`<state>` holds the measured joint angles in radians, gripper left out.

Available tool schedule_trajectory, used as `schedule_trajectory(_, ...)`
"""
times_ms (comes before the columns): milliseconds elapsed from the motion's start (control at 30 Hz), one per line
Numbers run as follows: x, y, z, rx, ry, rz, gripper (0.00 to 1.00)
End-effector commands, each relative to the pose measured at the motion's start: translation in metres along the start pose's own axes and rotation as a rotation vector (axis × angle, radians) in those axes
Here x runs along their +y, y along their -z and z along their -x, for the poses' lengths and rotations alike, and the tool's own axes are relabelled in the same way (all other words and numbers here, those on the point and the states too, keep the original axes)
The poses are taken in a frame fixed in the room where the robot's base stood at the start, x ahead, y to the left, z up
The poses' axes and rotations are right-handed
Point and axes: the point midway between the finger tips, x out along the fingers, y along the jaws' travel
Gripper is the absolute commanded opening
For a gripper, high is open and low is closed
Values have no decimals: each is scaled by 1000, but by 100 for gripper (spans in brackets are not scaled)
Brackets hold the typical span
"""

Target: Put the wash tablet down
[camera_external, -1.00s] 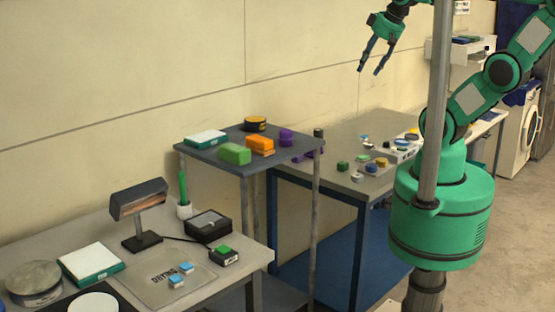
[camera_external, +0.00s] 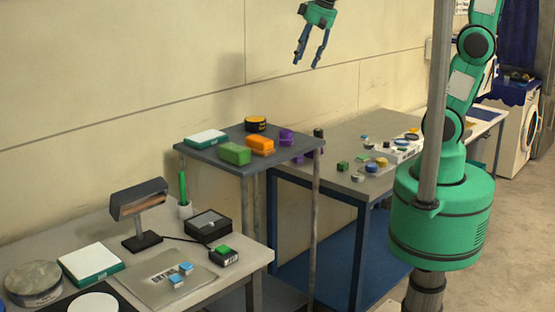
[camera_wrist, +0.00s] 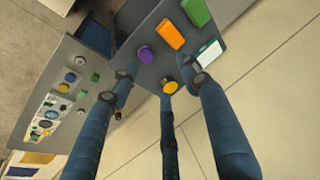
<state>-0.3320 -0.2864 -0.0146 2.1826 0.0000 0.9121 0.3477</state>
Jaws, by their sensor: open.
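My gripper (camera_external: 306,65) is open, with nothing between its fingers, high in front of the wall and above the grey shelf (camera_external: 292,150). Two small blue-and-white blocks lie on the grey drying mat (camera_external: 143,283) on the near left table, one at the back (camera_external: 186,268) and one in front (camera_external: 176,280). They look like tablets, but I cannot tell for sure which thing is the wash tablet. In the wrist view my spread fingers (camera_wrist: 155,78) are over the shelf top with no object held.
The shelf carries a green block (camera_external: 235,154), an orange block (camera_external: 261,145), a purple piece (camera_external: 286,137), a black-and-yellow tin (camera_external: 256,124) and a white-and-green box (camera_external: 206,137). The far table (camera_external: 345,130) holds several small items.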

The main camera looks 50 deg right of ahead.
Motion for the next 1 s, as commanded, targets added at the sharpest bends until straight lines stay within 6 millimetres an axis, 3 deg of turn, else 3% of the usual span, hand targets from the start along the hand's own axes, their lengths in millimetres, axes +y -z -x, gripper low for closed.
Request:
schedule_trajectory(200, -61, 25, -30, -50, 12, -4, 47)
schedule_trajectory(500, -151, 42, -76, -112, 15, -14, 47)
schedule_trajectory(767, -235, 38, -123, -163, 9, -21, 47)
schedule_trajectory(1000, -314, 19, -172, -207, -6, -26, 47)
